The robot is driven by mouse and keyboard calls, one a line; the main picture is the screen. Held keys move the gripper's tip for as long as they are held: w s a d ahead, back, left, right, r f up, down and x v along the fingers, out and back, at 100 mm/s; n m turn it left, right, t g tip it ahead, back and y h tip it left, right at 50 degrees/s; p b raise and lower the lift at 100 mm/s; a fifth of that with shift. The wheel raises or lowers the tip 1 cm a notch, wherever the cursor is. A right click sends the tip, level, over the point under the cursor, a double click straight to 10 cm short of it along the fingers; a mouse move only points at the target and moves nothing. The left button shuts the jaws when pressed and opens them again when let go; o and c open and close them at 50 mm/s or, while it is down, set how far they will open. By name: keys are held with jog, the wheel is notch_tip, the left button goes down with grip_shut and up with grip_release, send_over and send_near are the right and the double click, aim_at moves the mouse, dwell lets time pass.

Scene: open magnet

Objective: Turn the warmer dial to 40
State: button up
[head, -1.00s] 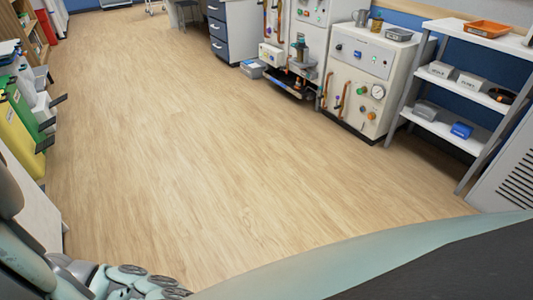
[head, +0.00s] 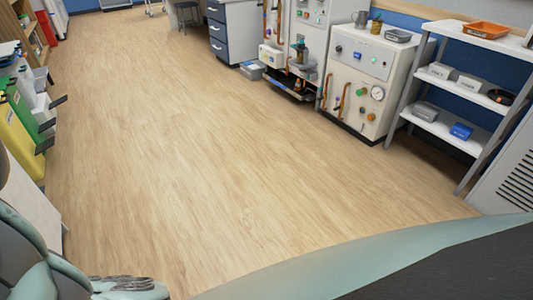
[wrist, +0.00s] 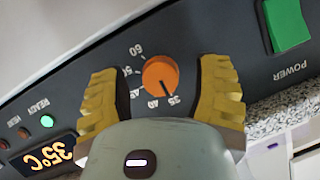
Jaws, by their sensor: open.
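The orange warmer dial (wrist: 160,75) sits on a dark panel (wrist: 60,85) in the wrist view, which shows the panel rotated. Its black pointer mark is at about the 35 label, beside the 40. Labels 50 and 60 also show around it. A display (wrist: 48,155) reads 35°C. My gripper (wrist: 163,68) is open, with one yellow finger on each side of the dial and visible gaps between. The dial and panel are not identifiable in the head view, and my gripper is not in it.
A lit green READY light (wrist: 46,121) and a green POWER switch (wrist: 286,25) are on the panel. A speckled countertop (wrist: 285,110) lies beyond the panel edge. In the head view, the wooden floor (head: 200,150) is clear; shelves (head: 440,128) stand at right.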

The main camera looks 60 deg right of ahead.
jog(key=shift+c, duration=0.3)
grip_shut()
jog(key=shift+d+f+b, duration=0.1)
jog(key=shift+b, duration=0.2)
jog(key=shift+w+m+g+y+b, duration=0.1)
jog(key=shift+m+g+y+b, duration=0.55)
jog(key=shift+m, duration=0.8)
jog(key=shift+m+g+y+b, duration=0.55)
jog(key=shift+m+g+b, duration=0.1)
jog(key=shift+m, duration=0.8)
jog(key=shift+f, duration=0.1)
